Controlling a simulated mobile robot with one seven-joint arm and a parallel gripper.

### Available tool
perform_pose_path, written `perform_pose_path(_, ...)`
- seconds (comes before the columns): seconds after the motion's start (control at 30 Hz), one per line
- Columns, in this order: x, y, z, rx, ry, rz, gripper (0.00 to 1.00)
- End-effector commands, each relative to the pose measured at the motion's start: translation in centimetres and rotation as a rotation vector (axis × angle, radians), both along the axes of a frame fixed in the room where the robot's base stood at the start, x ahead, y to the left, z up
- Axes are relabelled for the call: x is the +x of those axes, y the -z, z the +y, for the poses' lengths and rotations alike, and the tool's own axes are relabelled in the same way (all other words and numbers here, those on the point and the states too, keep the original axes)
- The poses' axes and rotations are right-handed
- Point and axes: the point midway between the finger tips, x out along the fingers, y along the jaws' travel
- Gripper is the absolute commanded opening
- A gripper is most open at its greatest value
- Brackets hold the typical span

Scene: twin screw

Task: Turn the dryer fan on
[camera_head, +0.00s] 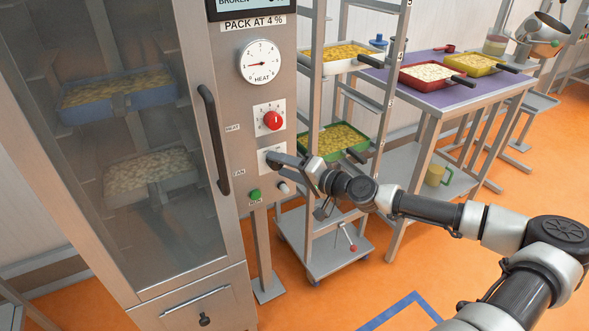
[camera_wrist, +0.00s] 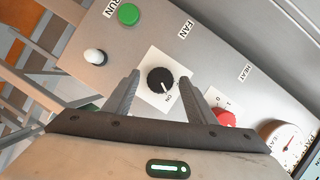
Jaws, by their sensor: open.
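The dryer's fan knob (camera_wrist: 160,79) is black and round on a white plate, near the FAN label (camera_wrist: 186,29) in the wrist view. A short pale mark on it lies at its lower right, toward the printed ON. My gripper (camera_wrist: 163,82) is open, with one finger on each side of the knob; I cannot tell whether either touches it. In the head view, my gripper (camera_head: 291,163) is in front of the white fan plate (camera_head: 265,160) and hides the knob.
The red heat knob (camera_head: 272,120) is above the fan plate, near my right finger in the wrist view. A green button (camera_head: 254,195) and white knob (camera_head: 283,187) sit below. The dryer door handle (camera_head: 214,140) is left; a rack with trays (camera_head: 335,62) stands right.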

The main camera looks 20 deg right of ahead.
Motion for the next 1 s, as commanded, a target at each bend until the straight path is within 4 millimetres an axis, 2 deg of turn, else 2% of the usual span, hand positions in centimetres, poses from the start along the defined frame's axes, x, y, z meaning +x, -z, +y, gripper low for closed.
perform_pose_path(0.17, -1.8, -0.6, -1.5, 0.002, 0.005, 0.000, 0.51)
perform_pose_path(0.5, -8.5, -1.9, -6.4, 0.003, 0.008, -0.001, 0.51)
perform_pose_path(0.7, -11.8, -2.6, -8.6, 0.001, 0.005, -0.001, 0.51)
perform_pose_path(1.0, -13.8, -2.9, -9.8, 0.001, 0.000, 0.000, 0.51)
